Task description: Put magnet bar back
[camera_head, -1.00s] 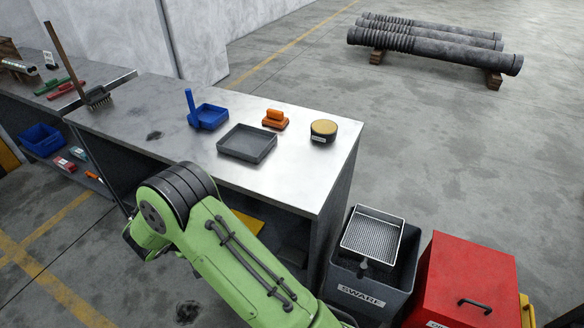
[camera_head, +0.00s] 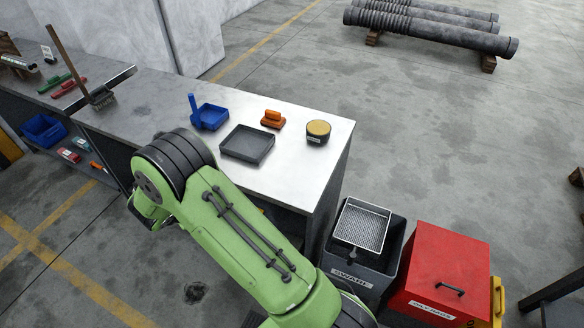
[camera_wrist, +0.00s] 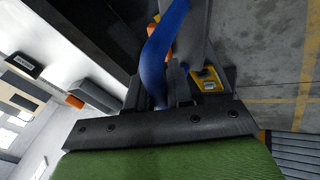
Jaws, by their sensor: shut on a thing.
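My gripper (camera_wrist: 182,88) shows in the wrist view with its dark fingers shut on a blue curved, handle-like piece (camera_wrist: 160,55). The piece runs up from between the fingers to the top edge. I take it for the magnet bar's handle, but the rest of it is hidden or out of frame, so I cannot be sure.
On the bench are a grey tray (camera_head: 247,144), a blue dustpan-like tray (camera_head: 211,117), an orange block (camera_head: 273,119) and a round yellow-topped tin (camera_head: 318,132). A swarf bin (camera_head: 350,270) with a mesh basket (camera_head: 362,226) and a red box (camera_head: 440,265) stand right of the bench.

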